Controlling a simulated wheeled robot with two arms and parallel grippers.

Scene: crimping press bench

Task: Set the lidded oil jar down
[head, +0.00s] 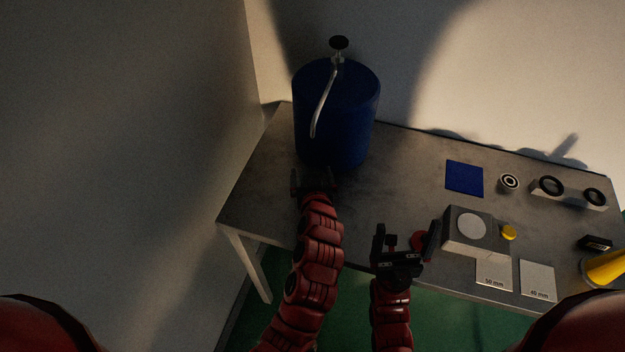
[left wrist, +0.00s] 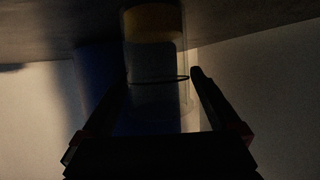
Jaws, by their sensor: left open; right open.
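The oil jar (left wrist: 152,58) is a clear cylinder with amber oil at one end, dim in the left wrist view, which appears upside down. Its oil end meets the grey bench surface, so it seems to stand upright; the lid is too dark to make out. My left gripper (head: 315,180) is open, with its fingers on either side of the jar; whether they touch it I cannot tell. In the head view I cannot make out the jar in front of the blue drum. My right gripper (head: 397,246) is open and empty at the bench's front edge.
The blue drum (head: 350,125) with a pump and bent spout stands just behind my left gripper. A grey press block (head: 460,245) is right of my right gripper. The mid-bench is clear.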

